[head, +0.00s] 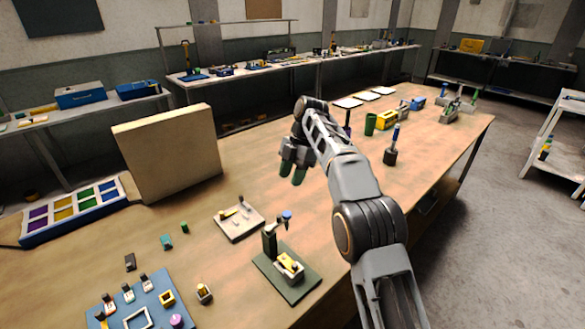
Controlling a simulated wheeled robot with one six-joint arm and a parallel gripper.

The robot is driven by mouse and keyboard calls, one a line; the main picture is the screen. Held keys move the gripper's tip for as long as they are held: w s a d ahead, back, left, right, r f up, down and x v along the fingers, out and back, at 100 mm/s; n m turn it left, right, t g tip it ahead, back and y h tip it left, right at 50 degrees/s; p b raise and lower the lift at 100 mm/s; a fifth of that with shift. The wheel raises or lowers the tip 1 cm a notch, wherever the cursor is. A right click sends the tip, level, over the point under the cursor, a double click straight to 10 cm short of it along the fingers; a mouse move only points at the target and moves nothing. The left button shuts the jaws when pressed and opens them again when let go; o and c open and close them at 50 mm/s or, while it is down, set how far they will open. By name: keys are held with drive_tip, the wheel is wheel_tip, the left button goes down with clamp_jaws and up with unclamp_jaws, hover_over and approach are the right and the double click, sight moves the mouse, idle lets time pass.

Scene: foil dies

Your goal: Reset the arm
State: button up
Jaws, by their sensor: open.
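My gripper (292,171) hangs above the middle of the wooden table (330,223), at the end of my grey arm, which reaches in from the lower right. It points down, and its fingers are apart with nothing visible between them. A small press (283,258) on a dark green base stands on the table in front of it, with a yellow piece in it. A pale square plate (240,222) with small parts lies just left of the press. The gripper is apart from both.
A beige upright panel (168,152) stands left of the gripper. A tray with coloured compartments (75,211) lies at the far left. A blue board (140,304) with several parts is at the front left.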

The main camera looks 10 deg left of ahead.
drive_tip(key=shift+w+d+r, duration=0.1)
drive_tip(key=shift+d+r, duration=0.05)
drive_tip(key=shift+r, duration=0.25)
drive_tip(key=s+d+f+m+t+h, duration=0.15)
drive_tip(key=d+f+m, duration=0.45)
drive_tip(key=m, duration=1)
drive_tip(key=s+d+m+t, duration=0.3)
drive_tip(key=s+d+m, duration=0.2)
drive_tip(key=s+d, duration=0.3)
drive_tip(key=s+d+m+t+h, duration=0.1)
drive_tip(key=s+d+m+t, duration=0.2)
drive_tip(key=s, duration=1.4)
drive_tip(key=shift+d+r+m, duration=0.3)
drive_tip(key=shift+d+m, duration=1.5)
drive_tip(key=shift+d, duration=1.05)
drive_tip(key=shift+h, duration=0.25)
